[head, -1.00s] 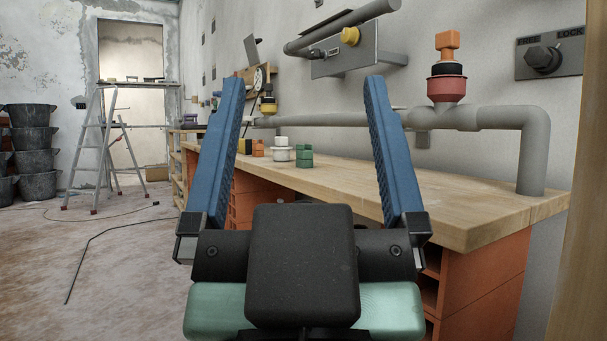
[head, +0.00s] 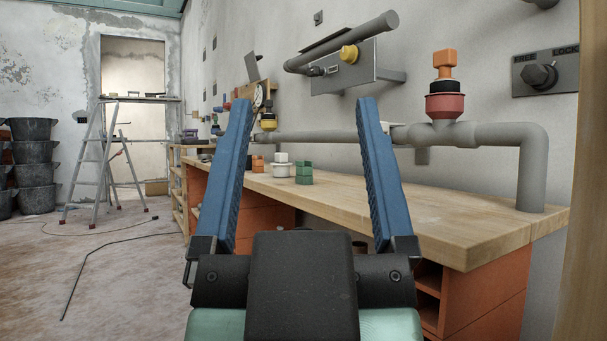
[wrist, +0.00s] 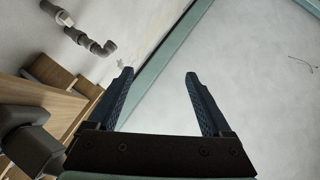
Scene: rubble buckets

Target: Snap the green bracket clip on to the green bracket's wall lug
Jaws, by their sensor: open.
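A small green piece (head: 304,173), perhaps the green bracket clip, stands on the workbench between my fingers as seen in the head view. It is beside a white round piece (head: 281,168). My gripper (head: 303,106) is open and empty, raised in front of the bench and well short of the green piece. In the wrist view my gripper (wrist: 160,75) points at the ceiling with nothing between its fingers. I cannot make out the green bracket or its wall lug.
The wooden workbench (head: 440,212) runs along the right wall. Above it are a grey pipe (head: 488,136), a red-and-orange valve (head: 445,90), and a metal wall plate (head: 358,68). A stepladder (head: 95,165) and stacked black buckets (head: 35,165) stand left. The left floor is mostly clear.

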